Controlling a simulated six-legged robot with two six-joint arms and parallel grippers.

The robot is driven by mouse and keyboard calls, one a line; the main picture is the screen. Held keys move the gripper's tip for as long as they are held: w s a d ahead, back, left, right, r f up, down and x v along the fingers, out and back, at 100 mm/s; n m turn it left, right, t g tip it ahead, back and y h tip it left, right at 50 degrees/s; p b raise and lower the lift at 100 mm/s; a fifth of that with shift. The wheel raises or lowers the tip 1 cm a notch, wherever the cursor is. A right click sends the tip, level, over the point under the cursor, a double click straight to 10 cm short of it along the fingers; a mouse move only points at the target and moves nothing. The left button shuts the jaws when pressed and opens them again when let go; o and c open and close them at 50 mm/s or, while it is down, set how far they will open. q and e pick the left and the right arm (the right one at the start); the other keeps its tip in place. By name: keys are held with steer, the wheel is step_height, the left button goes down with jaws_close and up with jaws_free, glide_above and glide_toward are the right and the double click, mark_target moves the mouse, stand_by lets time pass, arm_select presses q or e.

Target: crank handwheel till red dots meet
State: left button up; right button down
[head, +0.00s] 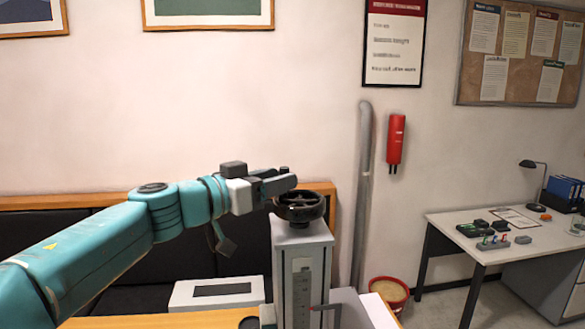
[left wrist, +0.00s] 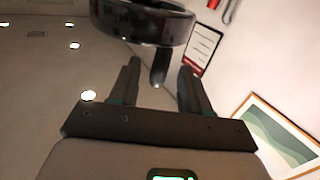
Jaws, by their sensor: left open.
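The black handwheel (head: 299,207) lies flat on top of the grey column (head: 303,262) of the laser marker. My left gripper (head: 290,184) reaches in from the left at the wheel's near-left top edge. In the left wrist view the wheel (left wrist: 145,22) fills the top, and a dark handle (left wrist: 160,70) sticks out from it toward the gap between my open fingers (left wrist: 158,85). I cannot tell whether the fingers touch the handle. A scale runs down the column's front. No red dots can be made out. My right gripper is not in view.
A white box with a dark panel (head: 217,294) stands left of the column on the wooden table (head: 150,321). A dark sofa is behind. A red bin (head: 390,291) stands on the floor, and a desk (head: 500,240) stands at right.

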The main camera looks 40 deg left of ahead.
mark_target(291, 195)
arm_select(q)
steer(key=w, duration=0.3)
steer(key=shift+w+d, duration=0.1)
steer(key=shift+w, duration=0.15)
steer(key=shift+d+r, duration=0.25)
steer(key=shift+w+a+f, duration=0.2)
steer(key=shift+w+f, duration=0.15)
steer(key=shift+w, duration=0.4)
steer(key=shift+s+d+r, duration=0.2)
steer(key=shift+s+r, duration=0.05)
steer(key=shift+s, duration=0.2)
jaws_close()
steer(key=shift+a, duration=0.1)
